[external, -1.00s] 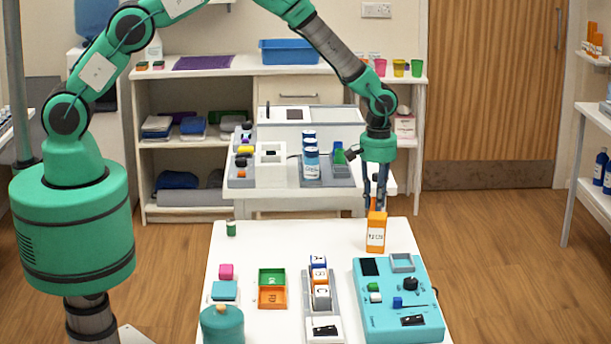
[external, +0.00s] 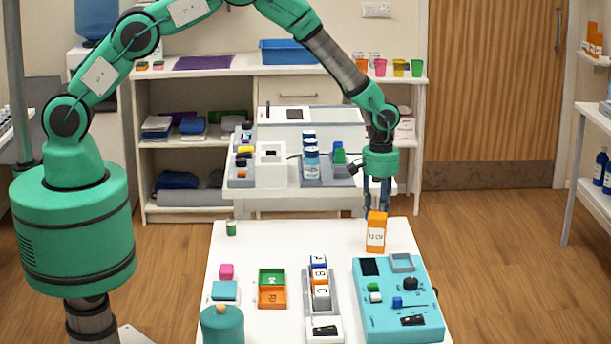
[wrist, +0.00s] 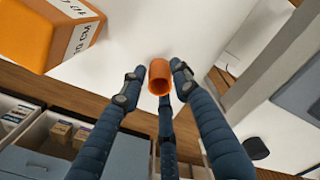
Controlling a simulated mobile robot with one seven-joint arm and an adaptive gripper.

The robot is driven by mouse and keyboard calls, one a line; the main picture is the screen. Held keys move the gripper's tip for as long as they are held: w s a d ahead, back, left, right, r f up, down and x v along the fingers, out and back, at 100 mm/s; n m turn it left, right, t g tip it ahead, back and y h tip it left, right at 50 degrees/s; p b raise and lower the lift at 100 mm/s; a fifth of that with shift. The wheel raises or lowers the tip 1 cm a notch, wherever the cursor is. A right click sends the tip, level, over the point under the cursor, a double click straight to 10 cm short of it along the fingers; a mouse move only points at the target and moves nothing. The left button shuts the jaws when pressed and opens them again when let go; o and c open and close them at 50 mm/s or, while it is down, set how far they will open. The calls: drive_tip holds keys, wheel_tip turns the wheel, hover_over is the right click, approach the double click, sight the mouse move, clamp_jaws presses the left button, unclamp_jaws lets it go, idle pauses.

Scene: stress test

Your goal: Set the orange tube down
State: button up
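The orange tube (wrist: 159,77) shows in the wrist view as a small open-ended cylinder between my fingertips, over the white tabletop. My gripper (wrist: 158,80) has its fingers spread around the tube. A narrow gap shows between the left fingertip and the tube, and the right fingertip is very close to it. In the external view my gripper (external: 378,207) points down just behind the orange labelled box (external: 376,236), which hides the fingertips and the tube. Whether the tube's lower end touches the table is hard to tell.
The orange box also fills the upper left of the wrist view (wrist: 62,30). The white table (external: 310,240) carries a teal panel (external: 372,318), a rack of lettered blocks (external: 308,290), green and orange trays (external: 261,304) and a teal jar (external: 222,328). A second table stands behind.

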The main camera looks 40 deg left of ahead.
drive_tip(key=shift+o, duration=0.4)
drive_tip(key=shift+r, duration=0.1)
wheel_tip(320, 180, up, 12)
drive_tip(key=p, duration=0.1)
idle(0.5)
idle(0.5)
